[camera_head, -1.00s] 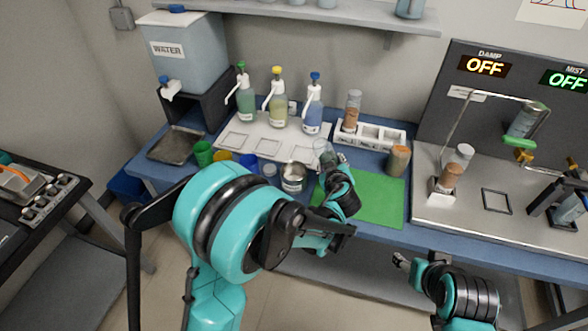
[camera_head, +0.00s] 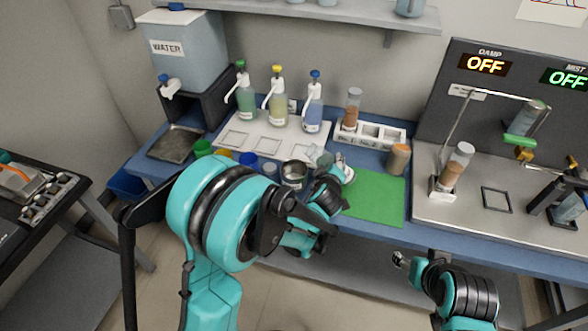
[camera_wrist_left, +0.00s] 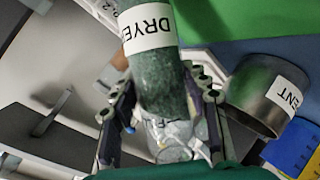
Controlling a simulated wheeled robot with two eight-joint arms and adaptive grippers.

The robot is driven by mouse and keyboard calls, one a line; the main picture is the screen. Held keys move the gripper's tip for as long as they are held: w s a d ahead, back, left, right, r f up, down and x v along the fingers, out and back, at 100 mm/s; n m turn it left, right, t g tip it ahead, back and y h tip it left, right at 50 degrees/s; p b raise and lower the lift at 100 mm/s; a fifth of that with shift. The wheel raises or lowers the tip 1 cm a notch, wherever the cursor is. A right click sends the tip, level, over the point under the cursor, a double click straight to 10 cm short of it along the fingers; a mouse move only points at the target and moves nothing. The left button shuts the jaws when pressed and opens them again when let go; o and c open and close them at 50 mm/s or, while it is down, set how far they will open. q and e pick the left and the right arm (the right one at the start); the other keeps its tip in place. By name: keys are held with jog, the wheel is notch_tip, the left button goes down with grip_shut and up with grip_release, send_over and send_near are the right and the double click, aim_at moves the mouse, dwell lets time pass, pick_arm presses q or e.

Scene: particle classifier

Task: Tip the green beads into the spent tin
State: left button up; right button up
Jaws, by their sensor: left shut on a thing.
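A clear tube of green beads (camera_wrist_left: 160,78) with a white label reading "DRYE" fills the middle of the left wrist view. My left gripper (camera_wrist_left: 160,125) is shut on it, a finger on each side. In the head view the tube (camera_head: 318,157) is tilted beside and above the spent tin (camera_head: 294,178), a grey metal can left of my left gripper (camera_head: 335,174). The tin also shows in the left wrist view (camera_wrist_left: 247,88), its label partly cut off. I see no beads falling; the tin's inside is unclear. My right gripper (camera_head: 401,259) is low in front of the bench, its opening unclear.
A green mat (camera_head: 382,205) lies right of the tin. Blue, yellow and green cups (camera_head: 203,147) stand left of it. Behind are pump bottles (camera_head: 313,110), a white rack (camera_head: 385,135) and a brown-filled jar (camera_head: 398,158).

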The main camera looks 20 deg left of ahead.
aim_at(330, 155)
pick_arm(q)
jog(key=shift+d+f+n+h, duration=0.2)
jog(key=shift+f+n+h, duration=0.05)
jog(key=shift+n+h, duration=0.05)
dwell(0.4)
jog(key=shift+w+d+f+n+t+h+b, duration=0.1)
jog(key=shift+d+f+n+t+h+b, duration=0.2)
jog(key=shift+f+n+h+b, duration=0.35)
dwell(0.4)
jog(key=shift+d+r+n+h+p, duration=0.2)
jog(key=shift+r+n+p, duration=0.25)
jog(key=shift+r, duration=0.3)
dwell(0.4)
jog(key=shift+a+r+n+t+h, duration=0.3)
jog(key=shift+a+r+n+h, duration=0.25)
jog(key=shift+r, duration=0.2)
dwell(0.4)
jog(key=shift+a+r+n+t+h, duration=0.15)
jog(key=shift+r+n+t+h, duration=0.2)
jog(key=shift+r+n, duration=0.5)
dwell(0.4)
jog(key=shift+s+a+r+n+t+h+b, duration=0.1)
jog(key=shift+a+r+n+t+h+b, duration=0.2)
jog(key=shift+r+n, duration=0.35)
jog(key=shift+s+a+r+n+t+h+b, duration=0.15)
jog(key=shift+a+r+n+h+b, duration=0.15)
jog(key=shift+r, duration=0.6)
dwell(1.1)
